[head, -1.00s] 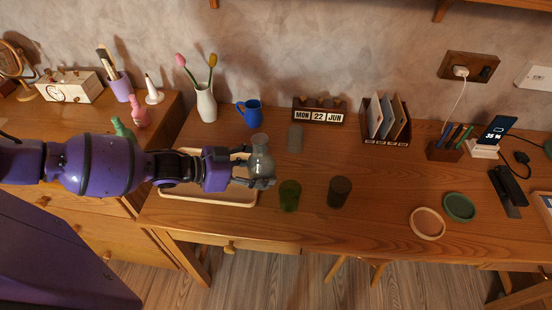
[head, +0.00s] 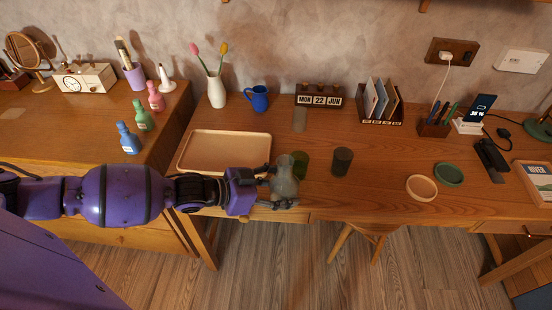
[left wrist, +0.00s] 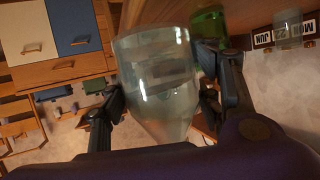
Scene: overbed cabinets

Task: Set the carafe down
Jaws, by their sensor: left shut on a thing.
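The carafe (head: 284,178) is clear grey glass with a narrow neck and wide body. My left gripper (head: 283,196) is shut around it, at the desk's front edge, just right of the tray's front corner. In the head view the carafe looks upright; whether its base touches anything is hard to tell. In the left wrist view the carafe (left wrist: 158,80) fills the space between the two fingers (left wrist: 165,100). The wooden tray (head: 222,134) lies empty on the desk. A green glass (head: 301,161) stands right behind the carafe. My right gripper is out of view.
A dark glass (head: 342,160) stands right of the green one, and a clear glass (head: 299,119) farther back. Cream (head: 422,188) and green (head: 449,174) coasters lie at right. A white vase (head: 216,92) and blue mug (head: 258,98) stand behind the tray. Desk between dark glass and coasters is clear.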

